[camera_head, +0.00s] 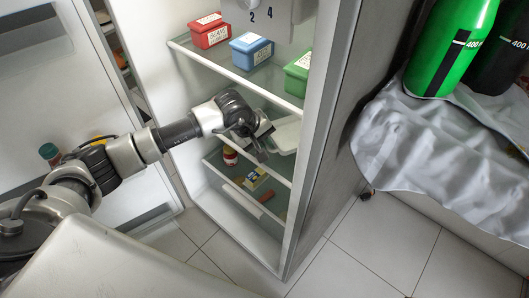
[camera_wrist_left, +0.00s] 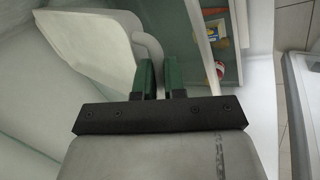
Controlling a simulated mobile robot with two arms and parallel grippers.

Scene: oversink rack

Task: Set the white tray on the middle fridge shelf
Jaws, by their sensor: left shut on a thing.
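The fridge stands open, with its glass shelves one above another. My left arm reaches in from the left, and my left gripper (camera_head: 262,150) is at the middle shelf (camera_head: 274,173). The white tray (camera_head: 287,136) is just beyond the gripper, partly hidden by it and by the fridge's side wall. I cannot tell whether the tray touches the shelf. My right gripper is not in view.
The top shelf holds a red box (camera_head: 209,34), a blue box (camera_head: 250,50) and a green box (camera_head: 297,74). Below are a red-and-white jar (camera_head: 230,155) and small packets (camera_head: 254,178). The fridge's side wall (camera_head: 325,120) bounds the right. Green bottle (camera_head: 448,50) stands outside.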

